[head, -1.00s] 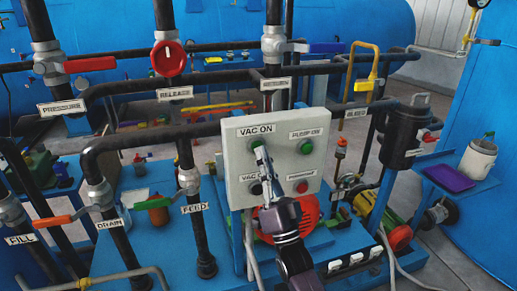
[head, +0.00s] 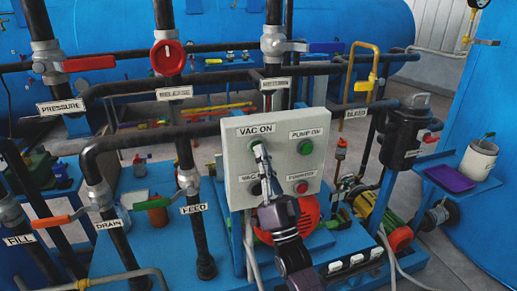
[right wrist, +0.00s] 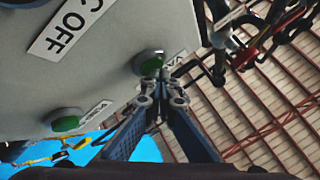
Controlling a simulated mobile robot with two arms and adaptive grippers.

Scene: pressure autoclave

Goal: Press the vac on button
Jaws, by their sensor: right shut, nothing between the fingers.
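A light grey control panel (head: 280,165) stands upright in the head view. Its green vac on button (head: 256,142) sits under the VAC ON label (head: 256,130), partly hidden by my right fingertips. My right gripper (head: 259,148) is shut and empty, its tips at the lower part of that button. In the right wrist view, the right gripper (right wrist: 165,74) has its tips close beside the green vac on button (right wrist: 150,63). I cannot tell whether they touch or whether the button is pressed in. My left gripper is not in view.
A green pump on button (head: 305,147) and a red button (head: 301,187) are on the panel's right side. The vac off button (head: 256,188) is partly hidden behind my right gripper. Black pipes (head: 155,135) run behind and left of the panel.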

